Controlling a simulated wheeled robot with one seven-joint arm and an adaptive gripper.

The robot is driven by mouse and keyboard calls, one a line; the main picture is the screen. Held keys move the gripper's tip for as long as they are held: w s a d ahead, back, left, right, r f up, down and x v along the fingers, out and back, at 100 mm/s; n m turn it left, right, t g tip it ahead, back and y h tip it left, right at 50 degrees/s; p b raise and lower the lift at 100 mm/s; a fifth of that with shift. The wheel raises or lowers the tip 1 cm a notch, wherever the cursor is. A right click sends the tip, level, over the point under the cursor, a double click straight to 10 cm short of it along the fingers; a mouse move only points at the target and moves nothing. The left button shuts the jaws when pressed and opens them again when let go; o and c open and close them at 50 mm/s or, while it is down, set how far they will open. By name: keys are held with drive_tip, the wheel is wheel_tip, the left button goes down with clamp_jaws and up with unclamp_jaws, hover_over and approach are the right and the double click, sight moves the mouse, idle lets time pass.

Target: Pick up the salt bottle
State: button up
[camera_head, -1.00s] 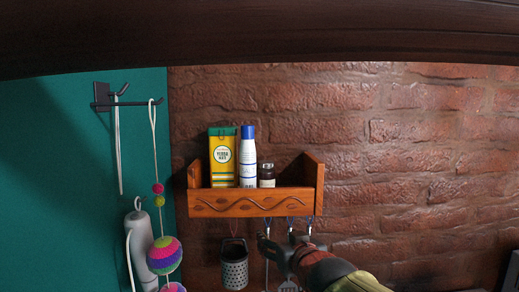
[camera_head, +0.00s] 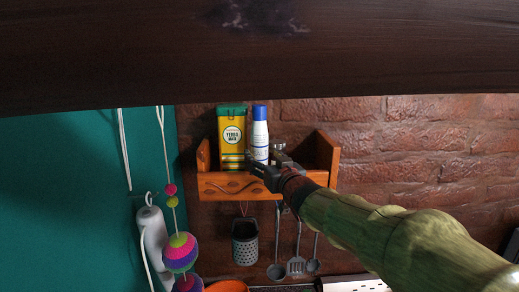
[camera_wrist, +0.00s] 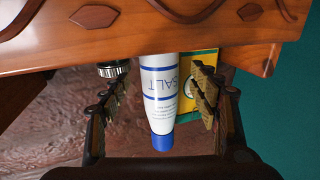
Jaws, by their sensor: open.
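The salt bottle (camera_head: 260,140) is white with a blue cap and stands upright on the wooden wall shelf (camera_head: 225,187), right of a yellow and green yerba mate box (camera_head: 232,142). In the wrist view, which is upside down, the salt bottle (camera_wrist: 160,92) shows its SALT label between the two fingers. My gripper (camera_head: 270,167) is open at the shelf's front, at the bottle's lower right in the head view. The fingers (camera_wrist: 159,85) stand apart on both sides of the bottle, with visible gaps. The gripper hides the bottle's base in the head view.
A dark-capped jar (camera_wrist: 113,69) stands beside the bottle, close to one finger. The mate box (camera_wrist: 197,93) is close behind the other finger. A grater (camera_head: 245,243) and utensils (camera_head: 297,262) hang below the shelf. A dark beam (camera_head: 260,60) crosses above.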

drive_tip(key=x, duration=0.2)
drive_tip(key=shift+w+a, duration=0.1)
drive_tip(key=shift+w, duration=0.15)
drive_tip(key=shift+c, duration=1.2)
drive_tip(key=c, duration=1.2)
drive_tip(key=shift+r, duration=0.1)
drive_tip(key=shift+c, duration=0.8)
